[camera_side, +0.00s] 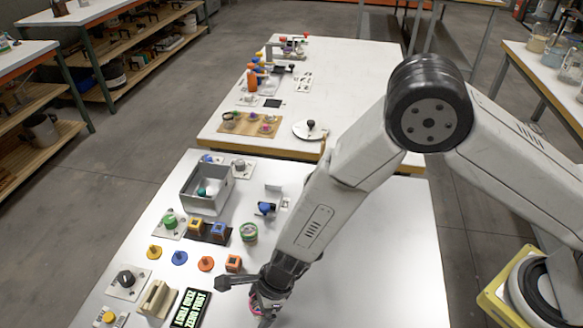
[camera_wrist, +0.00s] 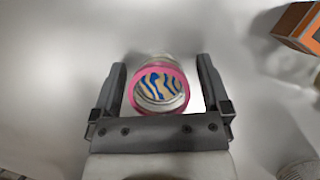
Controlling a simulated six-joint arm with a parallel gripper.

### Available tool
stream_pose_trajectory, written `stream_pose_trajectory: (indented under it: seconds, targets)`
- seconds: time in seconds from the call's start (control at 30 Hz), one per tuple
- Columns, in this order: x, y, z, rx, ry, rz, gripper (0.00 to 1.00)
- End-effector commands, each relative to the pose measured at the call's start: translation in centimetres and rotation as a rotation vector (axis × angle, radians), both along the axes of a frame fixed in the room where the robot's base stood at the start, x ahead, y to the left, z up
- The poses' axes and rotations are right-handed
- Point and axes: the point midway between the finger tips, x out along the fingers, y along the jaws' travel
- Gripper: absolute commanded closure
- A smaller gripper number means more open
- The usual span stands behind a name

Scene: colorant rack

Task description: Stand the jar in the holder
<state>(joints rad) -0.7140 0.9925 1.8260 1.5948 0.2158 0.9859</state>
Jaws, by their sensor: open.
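A jar (camera_wrist: 160,88) with a pink rim and a top of blue wavy stripes on a pale ground sits between the fingers of my gripper (camera_wrist: 161,66) in the wrist view. The fingers are open, with a narrow gap visible at each side of the jar. In the side view my gripper (camera_side: 267,300) is low over the near part of the white table, and a bit of the pink jar (camera_side: 255,301) shows beside it; the rest is hidden by the gripper. I cannot tell for sure which fixture is the holder; a wooden block-like stand (camera_side: 155,298) is to the left.
An orange block (camera_side: 233,263) stands close behind my gripper and also shows in the wrist view (camera_wrist: 300,27). A black sign (camera_side: 191,308) lies to the left. A green-banded jar (camera_side: 250,233), coloured knobs and a grey bin (camera_side: 222,196) stand farther back. The table's right side is clear.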

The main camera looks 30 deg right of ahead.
Motion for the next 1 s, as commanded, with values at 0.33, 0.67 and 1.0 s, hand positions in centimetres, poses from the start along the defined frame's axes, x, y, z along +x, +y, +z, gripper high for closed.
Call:
stream_pose_trajectory:
  seconds: [0.33, 0.67, 1.0]
  targets:
    - [-0.01, -0.01, 0.01, 0.0, 0.0, 0.0, 0.44]
    - [-0.02, -0.02, 0.01, 0.0, 0.0, 0.0, 1.0]
    - [-0.02, -0.02, 0.13, 0.0, 0.0, 0.0, 1.0]
